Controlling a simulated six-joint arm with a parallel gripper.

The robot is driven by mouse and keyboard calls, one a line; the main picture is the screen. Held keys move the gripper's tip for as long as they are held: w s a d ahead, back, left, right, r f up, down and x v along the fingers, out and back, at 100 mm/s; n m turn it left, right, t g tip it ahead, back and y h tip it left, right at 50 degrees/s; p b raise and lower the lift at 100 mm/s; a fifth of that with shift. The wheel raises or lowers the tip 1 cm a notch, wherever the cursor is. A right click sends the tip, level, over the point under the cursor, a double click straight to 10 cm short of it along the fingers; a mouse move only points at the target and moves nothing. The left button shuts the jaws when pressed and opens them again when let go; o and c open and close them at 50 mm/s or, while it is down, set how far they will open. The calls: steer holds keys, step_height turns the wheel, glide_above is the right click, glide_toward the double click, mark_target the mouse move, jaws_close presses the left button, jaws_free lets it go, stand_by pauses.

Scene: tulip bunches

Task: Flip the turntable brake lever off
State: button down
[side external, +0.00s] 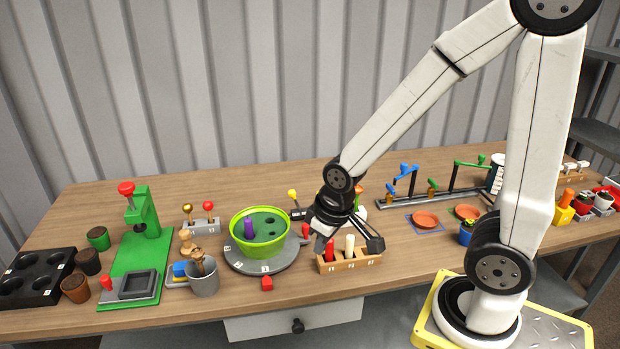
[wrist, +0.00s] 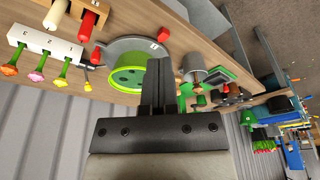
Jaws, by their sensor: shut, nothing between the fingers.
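The grey turntable (side external: 235,262) stands mid-table in the side view and carries a lime green bowl (side external: 246,246). It also shows in the wrist view (wrist: 122,44), partly behind my fingers. A red handle-like piece (side external: 305,230) sits at its right edge, also in the wrist view (wrist: 96,55). A red block-like piece (side external: 266,283) sits at its front edge, also in the wrist view (wrist: 163,33). I cannot tell for certain which is the brake lever. My gripper (side external: 318,227) is shut and empty, above the table just right of the turntable. Its fingers (wrist: 159,82) are together in the wrist view.
A wooden rack (side external: 348,263) with red and cream pegs stands close under my gripper. A grey mug (side external: 203,278) and a green press (side external: 143,215) are left of the turntable. Small levers with coloured knobs (side external: 208,207) stand behind. Bare table lies along the front edge.

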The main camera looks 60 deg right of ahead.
mark_target(296, 201)
steer(key=w+d+n, duration=0.2)
steer(key=w+d, duration=0.3)
steer(key=w, duration=0.4)
steer(key=w+d+n+g, duration=0.1)
steer(key=w+d, duration=0.4)
steer(key=w, duration=0.5)
steer(key=w+d+n, duration=0.2)
steer(key=w+d, duration=0.3)
steer(key=w, duration=0.4)
steer(key=w+d+f+n+g, duration=0.1)
steer(key=w+d+f, duration=0.3)
steer(key=d, duration=0.4)
steer(key=shift+d+n+h, duration=0.15)
steer(key=shift+n+h, duration=0.15)
steer(key=shift+w+f, duration=0.1)
steer(key=shift+f, duration=0.1)
steer(key=f, duration=0.9)
steer(key=shift+w+d+f, duration=0.25)
steer(key=shift+d+f, duration=0.05)
steer(key=shift+f, duration=0.1)
steer(key=shift+s+d+r, duration=0.25)
steer(key=shift+s+d, duration=0.05)
steer(key=shift+s, duration=0.25)
steer(key=shift+s+d+r, duration=0.2)
steer(key=shift+s+d, duration=0.15)
steer(key=shift+s, duration=0.15)
steer(key=shift+s+d+r, duration=0.25)
steer(key=shift+s+d, duration=0.05)
steer(key=shift+s, duration=0.25)
